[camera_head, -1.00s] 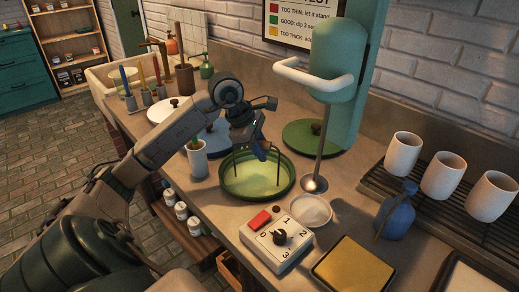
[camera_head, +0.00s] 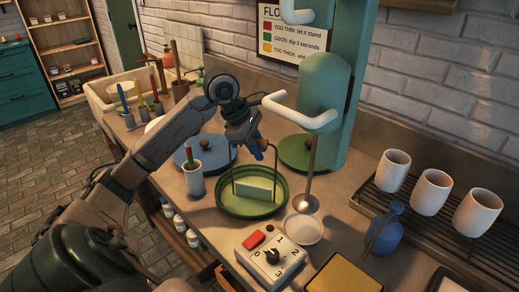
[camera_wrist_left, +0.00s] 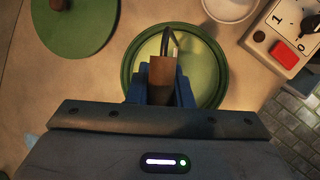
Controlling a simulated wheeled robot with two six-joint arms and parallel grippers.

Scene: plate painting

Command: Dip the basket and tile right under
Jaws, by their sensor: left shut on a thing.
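My left gripper (camera_head: 257,146) is shut on the handle of the wire basket, whose wooden grip (camera_wrist_left: 161,78) shows between the blue fingers in the left wrist view. The basket (camera_head: 276,170) hangs upright over the round green basin (camera_head: 221,203) of yellow-green liquid. A pale tile (camera_head: 254,189) stands in the basket and shows above the basin's rim line. Whether its lower edge touches the liquid is hard to tell. The basin also shows in the left wrist view (camera_wrist_left: 218,98). My right gripper is out of view.
A dial box (camera_head: 270,262) with a red button and a small white dish (camera_head: 303,229) sit near the basin.

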